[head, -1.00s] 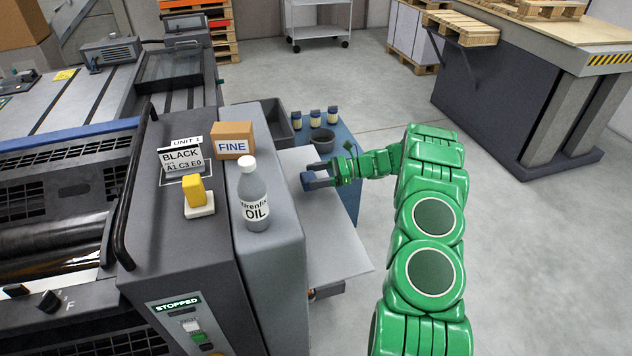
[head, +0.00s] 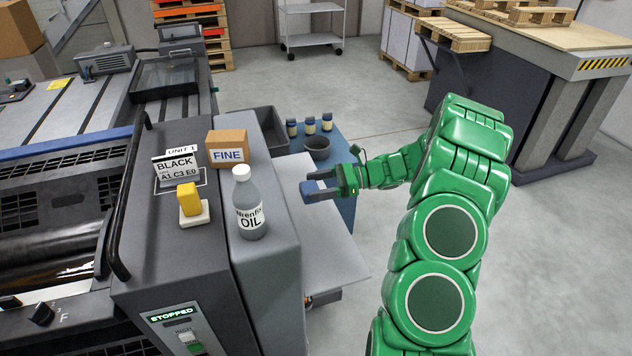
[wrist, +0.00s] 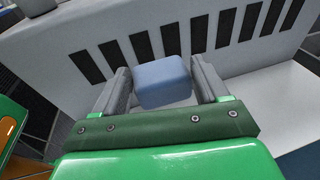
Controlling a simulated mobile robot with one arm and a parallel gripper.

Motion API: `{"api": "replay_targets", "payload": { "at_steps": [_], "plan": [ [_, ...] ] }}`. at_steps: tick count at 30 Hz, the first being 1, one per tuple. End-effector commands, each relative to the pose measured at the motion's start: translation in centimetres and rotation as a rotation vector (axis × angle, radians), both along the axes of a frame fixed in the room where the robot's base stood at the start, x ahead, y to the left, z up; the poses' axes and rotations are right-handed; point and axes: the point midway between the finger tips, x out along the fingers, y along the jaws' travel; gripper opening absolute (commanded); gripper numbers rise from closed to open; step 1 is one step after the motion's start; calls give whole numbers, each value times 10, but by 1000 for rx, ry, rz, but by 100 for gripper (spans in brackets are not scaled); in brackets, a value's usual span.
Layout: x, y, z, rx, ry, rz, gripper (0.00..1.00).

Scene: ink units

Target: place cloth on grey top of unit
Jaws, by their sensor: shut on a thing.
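A blue folded cloth (wrist: 162,82) sits between the two fingers of my gripper (wrist: 163,88) in the wrist view. In the head view my gripper (head: 318,186) is shut on it, out to the right of the unit, over a light grey shelf (head: 325,245) at the unit's side. The unit's top has a dark grey part (head: 150,245) and a lighter grey strip (head: 272,215) along its right edge. The cloth is apart from this top.
On the unit's top stand an oil bottle (head: 249,205), a box marked FINE (head: 227,149), a BLACK label card (head: 177,168) and a yellow block on a white base (head: 189,199). Behind are a grey tray (head: 263,125), a small bowl (head: 317,147) and several jars (head: 310,126).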

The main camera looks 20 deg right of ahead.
Motion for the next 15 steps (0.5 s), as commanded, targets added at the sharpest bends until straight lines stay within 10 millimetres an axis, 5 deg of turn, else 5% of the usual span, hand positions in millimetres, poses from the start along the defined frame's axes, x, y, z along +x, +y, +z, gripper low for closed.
{"api": "replay_targets", "payload": {
  "at_steps": [15],
  "plan": [
    [-26, 3, 14, -2, -1, 0, 45]
  ]
}}
